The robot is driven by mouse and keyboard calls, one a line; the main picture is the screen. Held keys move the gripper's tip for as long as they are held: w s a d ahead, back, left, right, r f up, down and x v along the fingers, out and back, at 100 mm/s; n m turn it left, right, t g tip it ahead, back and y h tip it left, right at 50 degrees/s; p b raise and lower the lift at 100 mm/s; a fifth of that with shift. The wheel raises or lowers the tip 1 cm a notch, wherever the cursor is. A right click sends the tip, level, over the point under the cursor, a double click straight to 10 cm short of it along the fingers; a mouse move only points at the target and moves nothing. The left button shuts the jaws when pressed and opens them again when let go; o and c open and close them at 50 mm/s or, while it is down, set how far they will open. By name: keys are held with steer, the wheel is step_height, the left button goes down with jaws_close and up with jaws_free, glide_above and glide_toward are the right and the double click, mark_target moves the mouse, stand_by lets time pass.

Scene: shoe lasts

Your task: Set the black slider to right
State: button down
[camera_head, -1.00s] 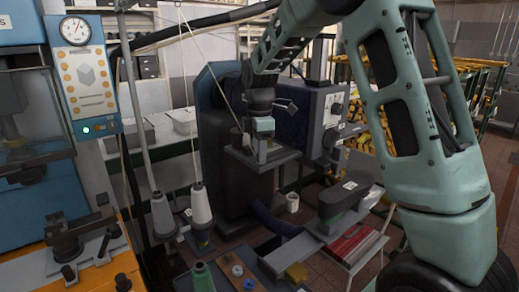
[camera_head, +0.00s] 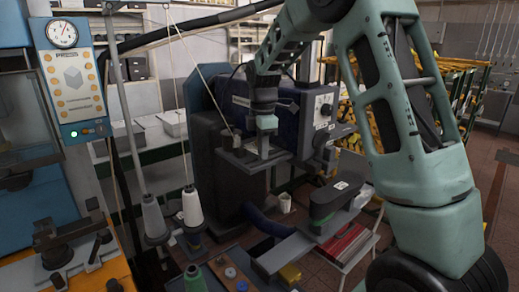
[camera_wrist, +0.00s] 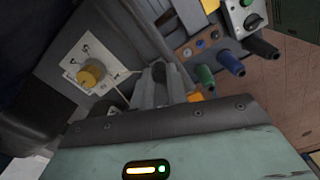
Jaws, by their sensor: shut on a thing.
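My gripper (camera_head: 264,154) points down over the small grey ledge (camera_head: 233,161) on the front of the dark blue machine (camera_head: 265,110). In the wrist view its fingers (camera_wrist: 164,78) are close together. A small dark piece (camera_wrist: 158,70) shows between them, which looks like the black slider. The fingers and my gripper body hide most of it, so its exact position along its travel cannot be told. In the head view the slider cannot be made out.
A yellow knob (camera_wrist: 90,74) on a white plate is left of the fingers in the wrist view. Thread cones (camera_head: 192,206) stand left of the machine. A blue press (camera_head: 75,80) is at far left.

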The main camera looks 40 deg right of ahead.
steer(key=c, duration=1.4)
jaws_free()
steer(key=shift+o, duration=0.2)
step_height(320, 180, up, 18)
steer(key=b, duration=0.3)
steer(key=shift+f, duration=0.25)
